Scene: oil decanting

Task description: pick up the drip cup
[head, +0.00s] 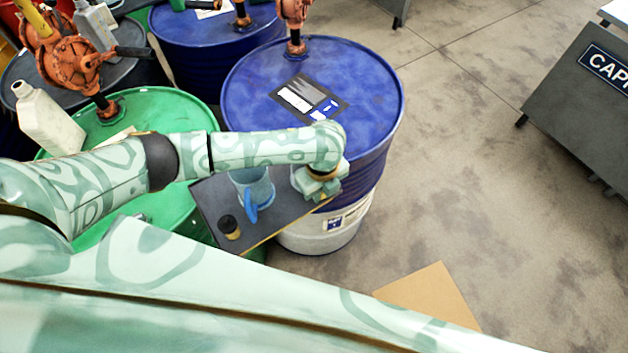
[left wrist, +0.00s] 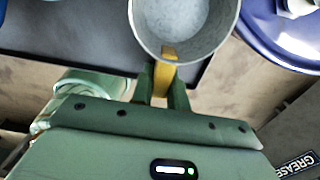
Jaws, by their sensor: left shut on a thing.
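The drip cup (left wrist: 187,22) is a round grey metal cup with a yellow handle, seen from above in the left wrist view. My left gripper (left wrist: 164,84) is shut on the yellow handle, with a finger on each side. In the head view, my left gripper (head: 322,190) is at the right end of the dark tray, and my wrist mostly hides the cup. I cannot tell whether the cup touches the tray or is clear of it. My right gripper is out of view.
The dark tray (head: 212,202) also holds a blue jug (head: 256,190) and a small black-and-tan object (head: 229,228). A blue drum (head: 350,80) stands behind, and a green drum (head: 165,110) to the left. A white bottle (head: 48,120) stands there.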

